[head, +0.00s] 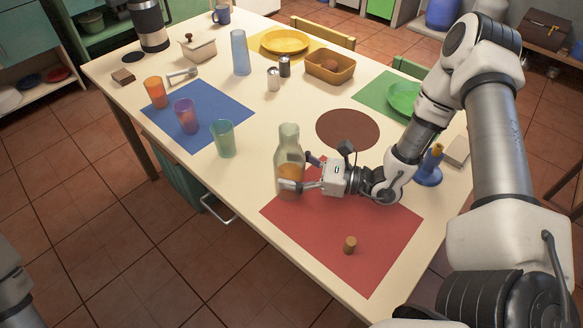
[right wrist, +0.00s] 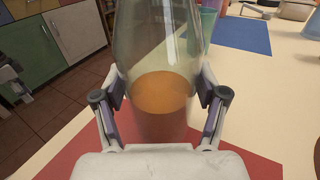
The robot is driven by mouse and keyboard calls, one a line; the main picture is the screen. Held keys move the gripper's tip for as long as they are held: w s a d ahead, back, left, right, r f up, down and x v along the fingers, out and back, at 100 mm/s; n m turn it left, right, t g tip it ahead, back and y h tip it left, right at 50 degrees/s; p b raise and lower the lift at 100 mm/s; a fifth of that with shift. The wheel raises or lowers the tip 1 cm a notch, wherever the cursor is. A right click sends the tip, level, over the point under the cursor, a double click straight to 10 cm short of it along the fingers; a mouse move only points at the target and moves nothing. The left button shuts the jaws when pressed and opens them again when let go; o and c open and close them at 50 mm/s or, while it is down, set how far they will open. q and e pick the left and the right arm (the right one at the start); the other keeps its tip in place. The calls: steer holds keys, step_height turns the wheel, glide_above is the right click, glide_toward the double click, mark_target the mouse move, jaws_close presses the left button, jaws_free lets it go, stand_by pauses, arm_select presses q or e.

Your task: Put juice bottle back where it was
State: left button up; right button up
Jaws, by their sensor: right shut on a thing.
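The juice bottle (head: 289,150) is a clear glass bottle with orange juice in its lower part. It stands upright, or nearly so, at the far left corner of the red mat (head: 370,235). My right gripper (head: 297,175) is shut around its lower half from the right. In the right wrist view the bottle (right wrist: 160,95) sits between both fingers of the gripper (right wrist: 160,108); its top is cut off. I cannot tell whether its base touches the mat. A small brown cork-like piece (head: 350,244) stands on the red mat. My left gripper is not in view.
A green cup (head: 224,139), a purple cup (head: 186,116) and an orange cup (head: 156,92) stand left of the bottle, by the blue mat (head: 215,98). A brown round mat (head: 348,129) lies behind my gripper. A blue candle holder (head: 429,170) stands right of my wrist.

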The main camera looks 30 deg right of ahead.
steer(key=shift+r, duration=0.1)
steer(key=shift+s, duration=0.1)
steer(key=o, duration=1.6)
steer(key=shift+o, duration=0.2)
steer(key=shift+d+r, duration=0.1)
steer(key=p+v, duration=0.4)
steer(key=v, duration=0.7)
steer(key=shift+s+d+r, duration=0.1)
steer(key=shift+d, duration=0.1)
steer(key=shift+s+d, duration=0.1)
steer(key=shift+s, duration=0.05)
